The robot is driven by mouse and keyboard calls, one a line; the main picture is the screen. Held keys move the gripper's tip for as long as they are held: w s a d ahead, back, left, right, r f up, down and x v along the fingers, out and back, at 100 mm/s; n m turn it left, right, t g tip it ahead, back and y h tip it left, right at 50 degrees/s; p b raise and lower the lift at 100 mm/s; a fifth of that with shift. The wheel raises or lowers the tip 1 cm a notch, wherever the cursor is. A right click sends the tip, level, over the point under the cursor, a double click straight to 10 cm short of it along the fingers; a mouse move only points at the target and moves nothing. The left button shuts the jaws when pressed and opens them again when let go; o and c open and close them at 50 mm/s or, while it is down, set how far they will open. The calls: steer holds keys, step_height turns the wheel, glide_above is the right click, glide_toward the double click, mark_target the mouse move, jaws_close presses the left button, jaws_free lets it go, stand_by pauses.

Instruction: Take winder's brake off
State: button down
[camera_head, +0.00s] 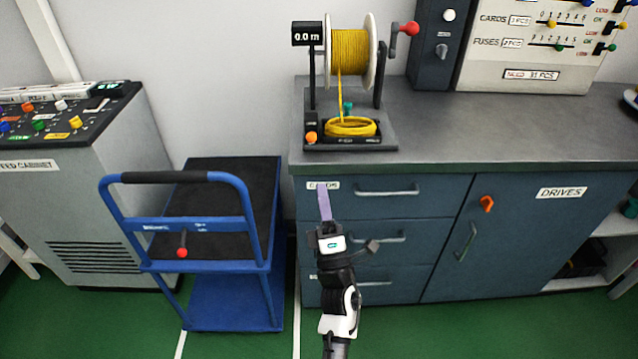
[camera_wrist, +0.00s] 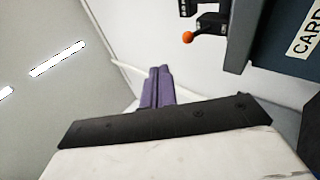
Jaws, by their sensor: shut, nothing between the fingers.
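The winder (camera_head: 350,60) stands on the grey counter, with a yellow cable on its white-flanged reel, a red-knobbed crank and a display reading 0.0 m. A small lever with an orange knob (camera_head: 311,137) sits at the front left of its base, and a teal knob (camera_head: 347,107) shows behind the coil. I cannot tell from the labels which is the brake. The orange knob also shows in the wrist view (camera_wrist: 188,37). My gripper (camera_head: 324,188), with purple fingers, is shut and empty. It is in front of the drawers, below the winder; its fingers also show in the wrist view (camera_wrist: 158,75).
A blue trolley (camera_head: 190,225) with a black deck stands left of the drawers. A feed cabinet (camera_head: 95,190) is at the far left. The counter (camera_head: 460,140) is clear right of the winder. A panel with sliders (camera_head: 545,45) stands behind it.

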steer(key=shift+s+d+f+b, duration=0.15)
steer(key=shift+s+f, duration=0.05)
steer(key=shift+s, duration=0.75)
steer(key=shift+s+d+f+b, duration=0.15)
steer(key=shift+s, duration=0.75)
